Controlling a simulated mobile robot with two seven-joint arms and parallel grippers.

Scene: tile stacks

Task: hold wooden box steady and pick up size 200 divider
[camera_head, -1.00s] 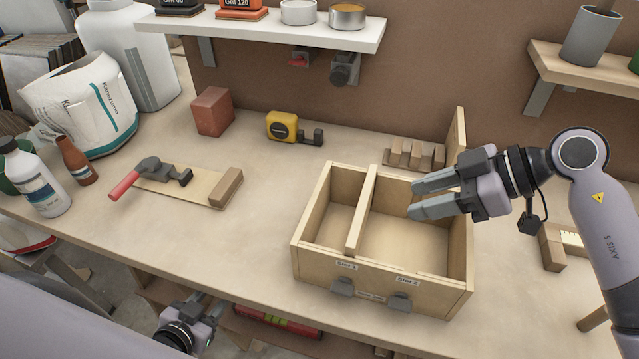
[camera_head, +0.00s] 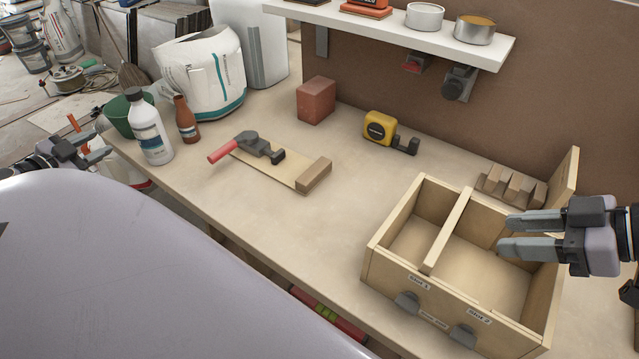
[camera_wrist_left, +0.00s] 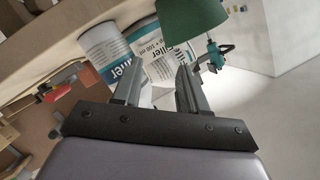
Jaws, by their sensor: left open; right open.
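The wooden box (camera_head: 468,304) stands at the right of the workbench, with two labelled front compartments and dark clips on its front. A thin wooden divider (camera_head: 448,232) stands between the compartments; I cannot read a size on it. Another upright wooden panel (camera_head: 567,172) stands behind the box's right end. My right gripper (camera_head: 502,235) is open and empty, its fingers over the right compartment. My left gripper (camera_head: 98,148) is open and empty at the far left, off the bench's edge, far from the box. Its fingers also show in the left wrist view (camera_wrist_left: 158,78).
A white bottle (camera_head: 150,130), brown bottle (camera_head: 186,120) and green bowl (camera_head: 118,118) stand near my left gripper. A shelf (camera_head: 400,38) overhangs.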

